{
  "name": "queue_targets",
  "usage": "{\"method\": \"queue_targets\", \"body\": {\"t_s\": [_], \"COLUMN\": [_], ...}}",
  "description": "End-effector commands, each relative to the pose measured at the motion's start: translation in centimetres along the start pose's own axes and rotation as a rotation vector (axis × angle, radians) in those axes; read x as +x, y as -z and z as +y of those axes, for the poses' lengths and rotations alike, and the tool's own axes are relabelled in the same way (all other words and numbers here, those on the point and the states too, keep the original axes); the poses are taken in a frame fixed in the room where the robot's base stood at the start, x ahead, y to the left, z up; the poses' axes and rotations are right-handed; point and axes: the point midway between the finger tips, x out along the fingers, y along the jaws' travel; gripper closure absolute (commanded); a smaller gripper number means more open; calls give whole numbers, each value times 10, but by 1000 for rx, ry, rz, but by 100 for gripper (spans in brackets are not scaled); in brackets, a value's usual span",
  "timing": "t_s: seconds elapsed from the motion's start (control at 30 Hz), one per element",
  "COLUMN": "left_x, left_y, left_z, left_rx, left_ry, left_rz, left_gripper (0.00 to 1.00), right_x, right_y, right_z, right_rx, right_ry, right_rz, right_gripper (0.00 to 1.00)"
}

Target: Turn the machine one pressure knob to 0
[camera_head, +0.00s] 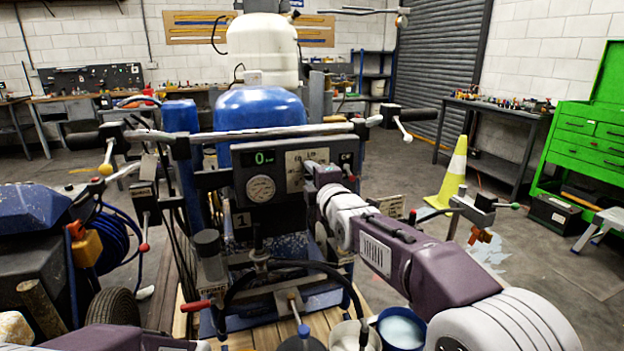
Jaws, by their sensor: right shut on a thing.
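Machine one is a line striper with a dark control panel (240,192) under its handlebar and a "1" plate (242,220) below. The panel has a green display (264,158) that reads 0 and a round pressure gauge (261,188). My right arm reaches in from the lower right. My right gripper (316,170) is at the right part of the panel, shut on the pressure knob, which is mostly hidden behind the gripper. Of my left arm only a link shows at the bottom left edge; its gripper is out of view.
The handlebar (260,132) runs across above the panel. Buckets (402,328) and a red-handled lever (195,306) are below. A blue machine part (32,208) stands at the left.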

Motion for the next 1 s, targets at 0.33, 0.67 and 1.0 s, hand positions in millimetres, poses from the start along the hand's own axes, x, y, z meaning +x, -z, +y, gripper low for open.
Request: {"method": "queue_targets", "body": {"t_s": [0.33, 0.67, 1.0], "left_x": [-16, -35, -46], "left_y": [2, 4, 5], "left_z": [0, 1, 1], "left_rx": [0, 0, 0], "left_ry": [0, 0, 0], "left_rz": [0, 0, 0], "left_gripper": [100, 100, 100], "right_x": [0, 0, 0], "right_y": [1, 1, 0], "right_z": [0, 0, -2], "right_rx": [-327, -626, -842], "right_ry": [6, 4, 4], "right_rz": [-8, -17, -23], "right_gripper": [100, 100, 100]}}
